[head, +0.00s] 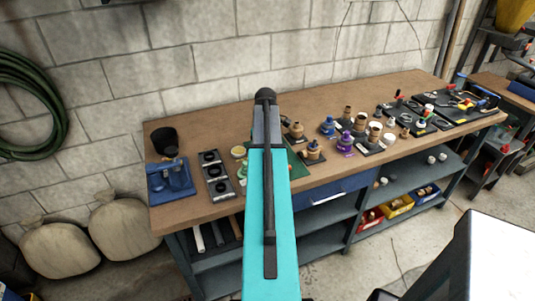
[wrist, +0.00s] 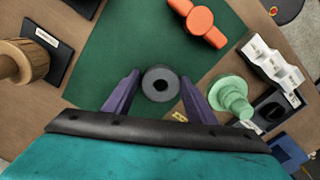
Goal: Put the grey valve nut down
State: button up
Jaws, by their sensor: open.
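My gripper (wrist: 160,78) is open, with one purple finger on each side of the nut. A gap shows between each finger and the nut. I cannot tell the height of the fingers above the mat. In the head view my arm hides the nut and the fingers; part of the green mat (head: 299,168) shows beside the arm.
An orange part (wrist: 203,24) lies on the mat beyond the nut. A white stepped holder (wrist: 272,62) is farther right, a wooden piece (wrist: 22,62) far left. Mat left of the nut is clear.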

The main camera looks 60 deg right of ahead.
jog(key=shift+a+f, duration=0.3)
jog(key=shift+a, duration=0.1)
jog(key=shift+d+r, duration=0.15)
jog(key=shift+r, duration=1.05)
notch_tip(320, 180, up, 11)
jog(key=b, duration=0.2)
jog(key=shift+w+d, duration=0.1)
